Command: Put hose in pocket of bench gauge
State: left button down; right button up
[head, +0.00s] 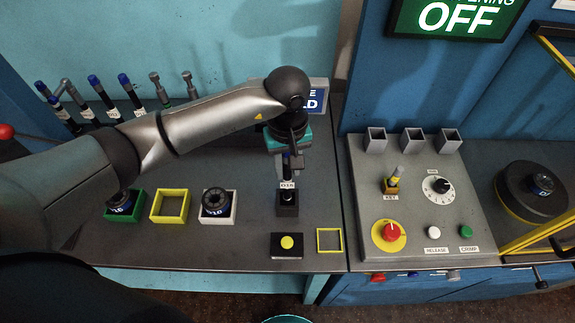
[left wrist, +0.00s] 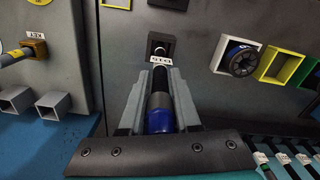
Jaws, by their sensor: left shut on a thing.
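My left gripper (head: 288,168) is shut on a hose (head: 287,160), pointing down at the bench. In the left wrist view the fingers (left wrist: 158,95) close around the hose (left wrist: 158,112), which has a blue part near the palm and a black part beyond. My right gripper is not in view.
A black block with a yellow disc (head: 287,245) and a yellow square frame (head: 329,240) lie in front. Green (head: 124,217), yellow (head: 169,206) and white (head: 218,205) trays stand left. Several hoses (head: 96,85) stand racked behind. A control panel (head: 420,205) is right.

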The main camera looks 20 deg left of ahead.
pick_arm(q)
jog(key=c, duration=0.6)
grip_release()
notch_tip(320, 180, up, 12)
jog(key=shift+r+b, duration=0.15)
jog(key=shift+b, duration=0.6)
